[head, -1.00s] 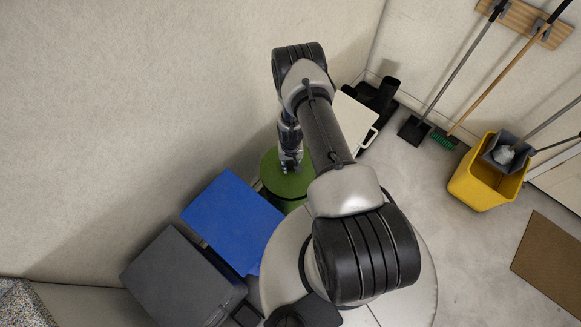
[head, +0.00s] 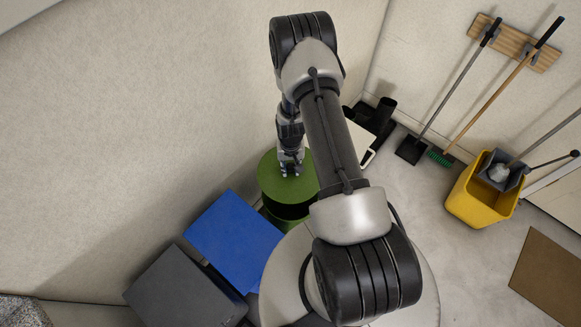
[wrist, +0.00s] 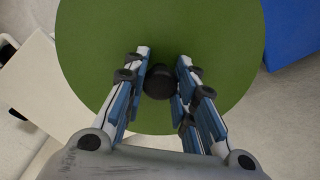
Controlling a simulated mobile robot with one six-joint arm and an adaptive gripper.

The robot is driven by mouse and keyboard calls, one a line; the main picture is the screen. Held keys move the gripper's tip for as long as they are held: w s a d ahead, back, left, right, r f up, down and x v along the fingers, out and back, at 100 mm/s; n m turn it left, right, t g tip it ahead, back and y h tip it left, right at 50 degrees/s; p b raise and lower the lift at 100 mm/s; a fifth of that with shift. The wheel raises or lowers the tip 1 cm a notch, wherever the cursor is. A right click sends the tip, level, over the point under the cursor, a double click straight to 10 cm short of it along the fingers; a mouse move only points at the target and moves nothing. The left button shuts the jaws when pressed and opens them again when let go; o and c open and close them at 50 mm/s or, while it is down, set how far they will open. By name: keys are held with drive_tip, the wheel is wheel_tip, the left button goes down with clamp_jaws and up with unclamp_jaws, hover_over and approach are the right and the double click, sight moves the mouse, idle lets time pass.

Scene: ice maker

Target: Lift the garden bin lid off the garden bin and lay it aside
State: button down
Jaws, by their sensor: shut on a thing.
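The garden bin lid (head: 270,182) is a round green disc with a small black knob (wrist: 159,82) at its centre. My gripper (head: 291,170) points down at the middle of the lid. In the wrist view, my gripper's fingers (wrist: 163,62) stand on both sides of the knob and are shut on it. The lid is held raised above the garden bin (head: 272,217), with the bin's dark opening partly showing below it. The lid and my arm hide much of the green bin.
A blue-lidded bin (head: 232,240) and a dark grey bin (head: 185,290) stand to the left. A white-lidded bin (head: 354,143) is behind at the right. A yellow mop bucket (head: 480,200) stands farther right. Floor between is clear. The wall is close behind.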

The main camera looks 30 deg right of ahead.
drive_tip(key=c, duration=1.9)
unclamp_jaws()
clamp_jaws()
